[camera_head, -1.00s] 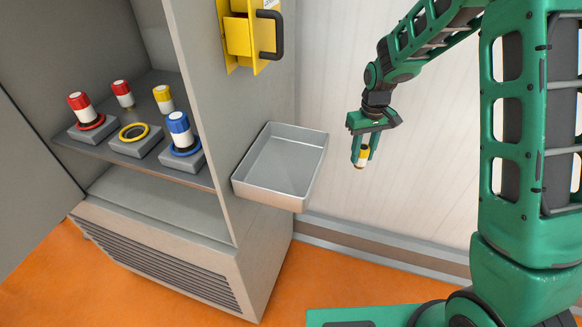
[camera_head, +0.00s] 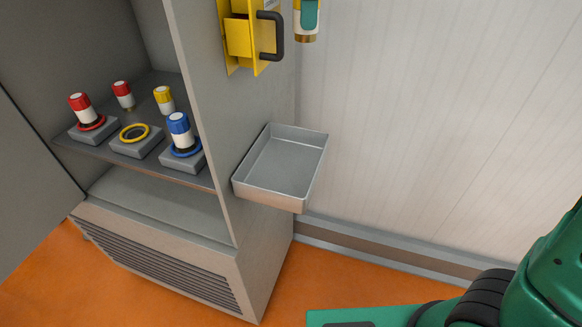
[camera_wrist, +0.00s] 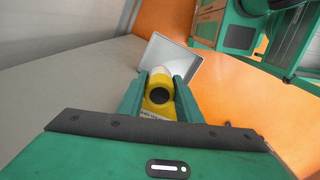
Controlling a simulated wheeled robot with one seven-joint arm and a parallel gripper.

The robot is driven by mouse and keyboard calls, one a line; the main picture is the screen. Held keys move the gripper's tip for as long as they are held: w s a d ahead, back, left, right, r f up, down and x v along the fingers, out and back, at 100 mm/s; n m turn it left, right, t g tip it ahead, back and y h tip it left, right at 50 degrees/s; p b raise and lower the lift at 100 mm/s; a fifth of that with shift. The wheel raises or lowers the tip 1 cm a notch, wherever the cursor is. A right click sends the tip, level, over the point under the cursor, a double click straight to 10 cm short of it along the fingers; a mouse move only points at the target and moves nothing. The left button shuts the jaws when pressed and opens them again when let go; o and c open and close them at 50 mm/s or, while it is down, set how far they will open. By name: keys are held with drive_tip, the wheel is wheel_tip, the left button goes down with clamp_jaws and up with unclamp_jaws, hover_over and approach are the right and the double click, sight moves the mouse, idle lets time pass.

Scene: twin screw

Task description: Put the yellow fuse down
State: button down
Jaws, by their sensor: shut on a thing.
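The yellow fuse (camera_wrist: 159,96) is between the two green fingers of my gripper (camera_wrist: 162,82) in the wrist view, its yellow cap towards the camera. In the head view only a green fingertip (camera_head: 309,14) and the fuse's white lower part with its brass end (camera_head: 305,38) show at the top edge. The rest of my gripper is out of that frame. The fuse hangs about upright, to the right of the yellow switch box. A grey metal tray (camera_head: 317,165) is fixed to the cabinet's side, lower in the picture. It is empty and also shows beyond the fuse in the wrist view (camera_wrist: 181,58).
In the open cabinet, a shelf holds a red fuse (camera_head: 82,106) and a blue fuse (camera_head: 180,130) in sockets, and an empty yellow-ringed socket (camera_head: 134,133). A spare red (camera_head: 123,95) and yellow fuse (camera_head: 163,99) stand behind. The yellow switch box (camera_head: 238,37) has a black handle.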

wheel_tip(320, 180, up, 2)
drive_tip(key=s+r, duration=0.1)
drive_tip(key=s, duration=0.1)
drive_tip(key=n, duration=0.1)
hover_over(303, 165)
wheel_tip(303, 165, down, 28)
drive_tip(key=shift+f, duration=0.1)
drive_tip(key=shift+f, duration=0.6)
drive_tip(key=c, duration=1.3)
unclamp_jaws()
drive_tip(key=shift+r, duration=0.1)
wheel_tip(303, 165, up, 13)
drive_tip(key=shift+r, duration=0.1)
